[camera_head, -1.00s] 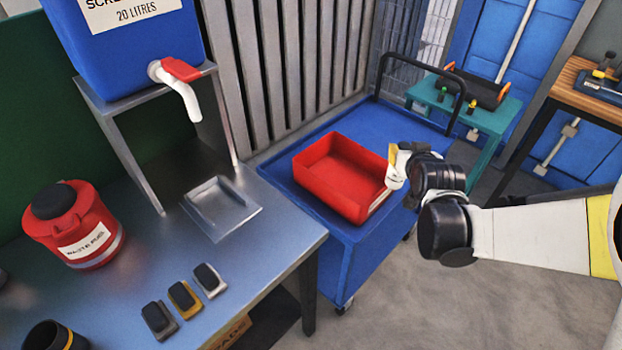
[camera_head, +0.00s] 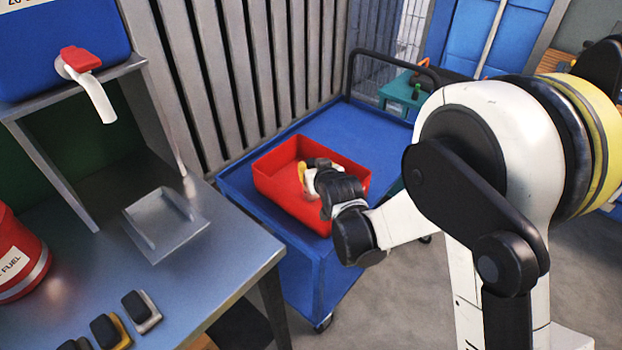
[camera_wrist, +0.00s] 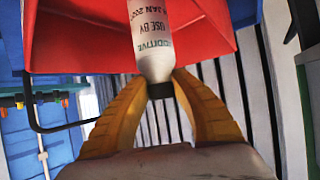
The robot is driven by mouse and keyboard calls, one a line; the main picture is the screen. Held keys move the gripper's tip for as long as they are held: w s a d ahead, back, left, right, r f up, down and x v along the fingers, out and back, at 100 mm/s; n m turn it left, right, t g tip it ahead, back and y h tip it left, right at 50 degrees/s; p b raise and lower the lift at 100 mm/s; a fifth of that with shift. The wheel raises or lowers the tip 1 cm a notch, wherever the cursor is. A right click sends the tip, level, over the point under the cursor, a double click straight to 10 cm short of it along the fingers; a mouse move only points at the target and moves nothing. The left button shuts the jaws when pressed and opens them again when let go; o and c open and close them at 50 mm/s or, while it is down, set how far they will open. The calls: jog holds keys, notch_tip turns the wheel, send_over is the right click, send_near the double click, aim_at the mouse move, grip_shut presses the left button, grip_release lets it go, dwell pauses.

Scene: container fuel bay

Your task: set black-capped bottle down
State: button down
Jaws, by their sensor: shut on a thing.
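The black-capped bottle (camera_wrist: 153,40) is white with printed text, including "USE BY", in the wrist view. My gripper (camera_wrist: 160,88) has yellow fingers shut on its dark cap. The bottle's body extends away from the fingers towards the red bin (camera_wrist: 90,45). In the head view my gripper (camera_head: 302,172) is over the open red bin (camera_head: 277,192). The bottle cannot be made out there, and whether it touches the bin floor cannot be told.
The bin sits on a blue cart (camera_head: 310,125) with a black handle (camera_head: 350,75). A metal bench (camera_head: 215,265) at left carries a shallow tray (camera_head: 165,225), a red fuel can (camera_head: 18,262) and several small dark-topped blocks (camera_head: 135,305). A slatted wall (camera_head: 235,60) stands behind.

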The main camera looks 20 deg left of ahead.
jog(key=shift+f+b, duration=0.5)
jog(key=shift+f, duration=1)
jog(key=c, duration=1.2)
grip_release()
